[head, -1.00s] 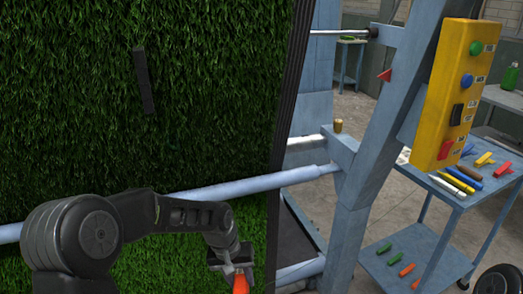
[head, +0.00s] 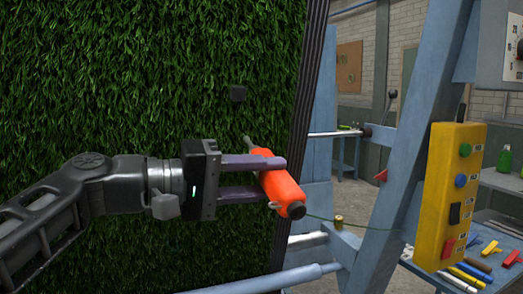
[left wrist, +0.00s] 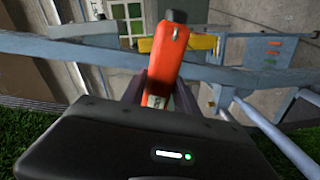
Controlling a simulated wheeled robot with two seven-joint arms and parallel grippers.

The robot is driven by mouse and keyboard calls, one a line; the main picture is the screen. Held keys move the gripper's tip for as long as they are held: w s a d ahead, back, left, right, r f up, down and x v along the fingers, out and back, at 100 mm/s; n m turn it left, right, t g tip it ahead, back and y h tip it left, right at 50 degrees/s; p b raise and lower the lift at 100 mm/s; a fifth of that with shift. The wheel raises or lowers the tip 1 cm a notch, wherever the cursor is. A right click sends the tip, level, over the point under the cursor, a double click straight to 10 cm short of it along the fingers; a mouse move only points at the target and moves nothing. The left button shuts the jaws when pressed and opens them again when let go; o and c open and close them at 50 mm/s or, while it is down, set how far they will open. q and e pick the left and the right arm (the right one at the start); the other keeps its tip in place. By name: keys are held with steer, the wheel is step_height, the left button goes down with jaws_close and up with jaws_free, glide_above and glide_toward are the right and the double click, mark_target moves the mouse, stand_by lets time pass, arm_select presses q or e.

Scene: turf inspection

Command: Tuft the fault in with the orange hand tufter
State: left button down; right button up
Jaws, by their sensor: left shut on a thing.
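The orange hand tufter (head: 282,190) is held between the two fingers of my left gripper (head: 268,178), which is shut on it. Its thin grey tip points up and left, in front of the turf (head: 130,80); I cannot tell whether it touches. A thin green strand runs from near the tufter to the right. My right gripper is not in view.
The turf's dark right edge (head: 304,120) and a blue frame post (head: 425,130) stand to the right. A yellow button box (head: 450,197) hangs on the frame. A pale blue bar (head: 270,280) crosses below my arm. Coloured tools lie on a trolley behind at right.

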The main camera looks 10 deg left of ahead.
arm_select(q)
steer(key=s+r+h, duration=0.1)
steer(key=s+r, duration=0.2)
steer(key=r, duration=0.3)
steer(key=shift+s+d+m, duration=0.15)
steer(key=shift+s+m, duration=0.15)
steer(key=shift+s, duration=0.1)
steer(key=shift+w, duration=0.1)
steer(key=w+a+r+p, duration=0.2)
steer(key=w+a+p, duration=0.2)
steer(key=w+p, duration=0.1)
steer(key=shift+w+p, duration=0.35)
steer(key=shift+w, duration=0.15)
steer(key=shift+f, duration=0.1)
steer(key=shift+w+a+r+p, duration=0.25)
steer(key=shift+w+a+p, duration=0.15)
steer(key=shift+w, duration=0.2)
steer(key=shift+w+a+r+p, duration=0.25)
steer(key=shift+w+a+p, duration=0.1)
steer(key=shift+w, duration=0.25)
stand_by(1.2)
steer(key=shift+d, duration=0.15)
